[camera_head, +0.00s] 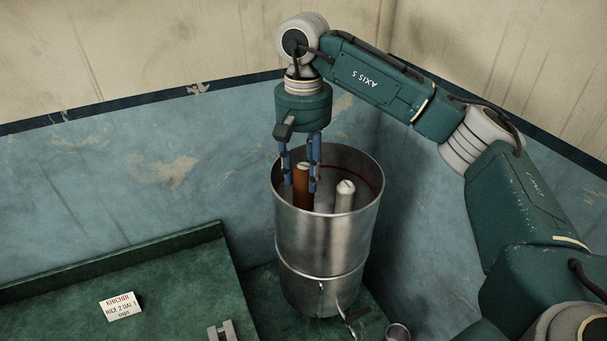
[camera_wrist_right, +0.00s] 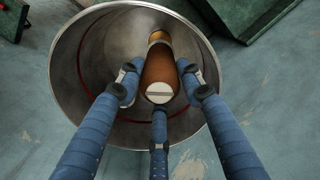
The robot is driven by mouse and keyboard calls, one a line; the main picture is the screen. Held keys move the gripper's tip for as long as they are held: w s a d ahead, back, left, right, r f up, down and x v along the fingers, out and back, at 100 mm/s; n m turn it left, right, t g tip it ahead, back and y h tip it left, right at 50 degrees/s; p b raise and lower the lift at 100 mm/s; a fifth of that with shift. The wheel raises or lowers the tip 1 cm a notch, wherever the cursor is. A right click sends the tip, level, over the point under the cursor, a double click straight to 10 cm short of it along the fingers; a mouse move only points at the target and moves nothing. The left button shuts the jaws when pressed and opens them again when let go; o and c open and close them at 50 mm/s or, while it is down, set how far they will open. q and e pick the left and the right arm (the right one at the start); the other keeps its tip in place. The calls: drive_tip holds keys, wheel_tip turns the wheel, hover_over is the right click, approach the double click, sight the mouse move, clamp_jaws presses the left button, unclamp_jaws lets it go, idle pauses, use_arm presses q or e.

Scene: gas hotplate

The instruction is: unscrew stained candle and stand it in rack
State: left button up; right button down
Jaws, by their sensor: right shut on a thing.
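The stained candle (camera_head: 301,187) is brown with a pale slotted top and stands inside a tall metal vessel (camera_head: 322,236). My right gripper (camera_head: 302,182) reaches down into the vessel from above, its blue fingers shut around the upper part of the candle. In the right wrist view the candle (camera_wrist_right: 160,72) lies between the three fingers, its slotted end towards the camera. The candle's lower end is hidden in the head view. A white candle (camera_head: 344,196) stands beside it to the right. I cannot make out the rack for certain. My left gripper is not in view.
The vessel's steel rim and wall surround the fingers closely. A green tray (camera_head: 185,241) at the left holds a white label card (camera_head: 120,306) and a small grey metal part (camera_head: 222,331). A small metal cup (camera_head: 397,332) stands at the front. Walls rise behind.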

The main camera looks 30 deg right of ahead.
wheel_tip(320, 180, up, 12)
drive_tip(key=p, duration=0.8)
drive_tip(key=shift+f, duration=0.2)
wheel_tip(320, 180, up, 2)
drive_tip(key=shift+r+p, duration=0.2)
drive_tip(key=shift+p, duration=0.3)
